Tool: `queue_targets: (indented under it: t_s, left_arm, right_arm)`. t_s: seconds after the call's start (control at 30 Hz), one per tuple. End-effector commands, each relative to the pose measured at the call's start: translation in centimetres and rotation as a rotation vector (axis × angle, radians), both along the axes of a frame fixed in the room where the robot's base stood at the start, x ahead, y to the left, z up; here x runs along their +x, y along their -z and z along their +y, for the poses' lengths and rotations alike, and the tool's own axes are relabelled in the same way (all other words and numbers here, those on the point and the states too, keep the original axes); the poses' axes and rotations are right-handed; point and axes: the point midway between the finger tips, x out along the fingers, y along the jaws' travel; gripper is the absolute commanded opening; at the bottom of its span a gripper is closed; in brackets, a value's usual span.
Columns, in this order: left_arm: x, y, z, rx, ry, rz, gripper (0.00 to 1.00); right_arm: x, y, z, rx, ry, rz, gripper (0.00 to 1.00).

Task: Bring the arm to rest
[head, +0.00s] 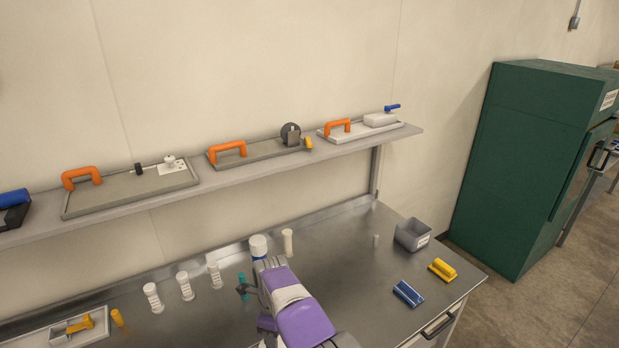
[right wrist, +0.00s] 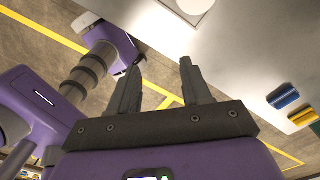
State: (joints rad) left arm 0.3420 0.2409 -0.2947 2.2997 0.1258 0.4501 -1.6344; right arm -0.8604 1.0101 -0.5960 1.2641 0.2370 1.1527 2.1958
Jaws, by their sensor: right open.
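My right arm (head: 295,310) comes up from the lower middle of the head view, purple and white. Its dark gripper (head: 248,292) points left over the bench, partly hidden by the hand. In the right wrist view the right gripper (right wrist: 155,82) has its two fingers well apart with nothing between them. Floor and bench edge show beyond the fingers. My left gripper is in neither view.
The steel bench (head: 335,270) holds white bottles (head: 186,286), a grey bin (head: 412,234), a blue block (head: 408,293) and a yellow block (head: 442,270). A shelf (head: 350,144) with trays runs above. A green cabinet (head: 520,165) stands right. Bench right of the arm is largely clear.

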Motion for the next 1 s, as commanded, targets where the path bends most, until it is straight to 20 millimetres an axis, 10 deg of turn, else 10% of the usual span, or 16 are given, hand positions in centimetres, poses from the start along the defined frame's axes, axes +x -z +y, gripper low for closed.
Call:
queue_targets:
  t_s: [0.27,0.6,1.0]
  left_arm:
    - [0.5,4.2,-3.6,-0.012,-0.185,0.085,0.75]
    - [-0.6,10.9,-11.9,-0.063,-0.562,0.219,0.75]
    - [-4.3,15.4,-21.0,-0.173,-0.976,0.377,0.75]
  right_arm:
    - [-0.3,9.8,-7.4,0.049,-0.265,0.028,0.48]
    - [-9.4,22.7,-16.7,0.186,-0.856,-0.032,0.48]
    - [-21.9,25.2,-18.3,0.269,-1.479,-0.298,0.48]
